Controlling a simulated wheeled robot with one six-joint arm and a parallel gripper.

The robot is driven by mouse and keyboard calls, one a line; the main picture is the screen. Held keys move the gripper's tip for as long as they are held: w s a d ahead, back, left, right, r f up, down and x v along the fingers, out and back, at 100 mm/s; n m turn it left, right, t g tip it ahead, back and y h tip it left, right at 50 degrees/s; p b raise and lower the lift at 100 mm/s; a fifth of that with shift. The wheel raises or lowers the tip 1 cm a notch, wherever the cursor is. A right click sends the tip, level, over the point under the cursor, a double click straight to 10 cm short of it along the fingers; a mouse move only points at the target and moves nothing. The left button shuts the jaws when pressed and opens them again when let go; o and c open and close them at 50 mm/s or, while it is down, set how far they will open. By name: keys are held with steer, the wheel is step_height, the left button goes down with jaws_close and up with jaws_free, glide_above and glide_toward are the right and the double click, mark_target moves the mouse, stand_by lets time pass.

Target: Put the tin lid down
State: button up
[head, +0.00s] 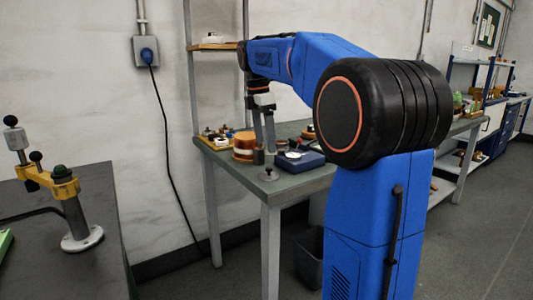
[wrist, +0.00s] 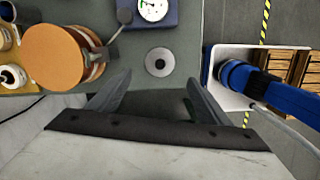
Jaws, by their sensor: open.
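The tin lid, a small round grey disc with a dark knob in its middle, lies flat on the green bench top (head: 225,160) near its front edge. It shows in the head view (head: 268,176) and, unobstructed, in the wrist view (wrist: 159,68). My gripper (head: 265,148) points down over the bench, behind the lid in the head view. In the wrist view my gripper (wrist: 158,84) has its two fingers spread wide, with nothing between them. The lid is just beyond the fingertips, apart from them.
A stack of orange-topped spools (wrist: 52,57) stands left of the lid in the wrist view. A blue box with a white dial (head: 300,159) is close by. Small parts (head: 216,137) lie at the bench's left end. Bare bench surrounds the lid.

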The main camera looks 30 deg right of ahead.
steer(key=s+a+f+m+t, duration=0.1)
steer(key=s+a+f+m, duration=0.35)
steer(key=s, duration=0.35)
steer(key=s+a+f+m+t, duration=0.25)
steer(key=s+a+m, duration=0.2)
steer(key=s, duration=0.35)
steer(key=s+a+f+m, duration=0.2)
steer(key=s+f+m, duration=0.1)
steer(key=s+f, duration=0.4)
steer(key=s+a+f+m+t+y, duration=0.1)
steer(key=s+a+f+m, duration=0.2)
steer(key=s+f, duration=0.4)
step_height(320, 180, down, 3)
steer(key=shift+s+a+r+m, duration=0.15)
steer(key=shift+s+m, duration=0.1)
steer(key=shift+m, duration=0.35)
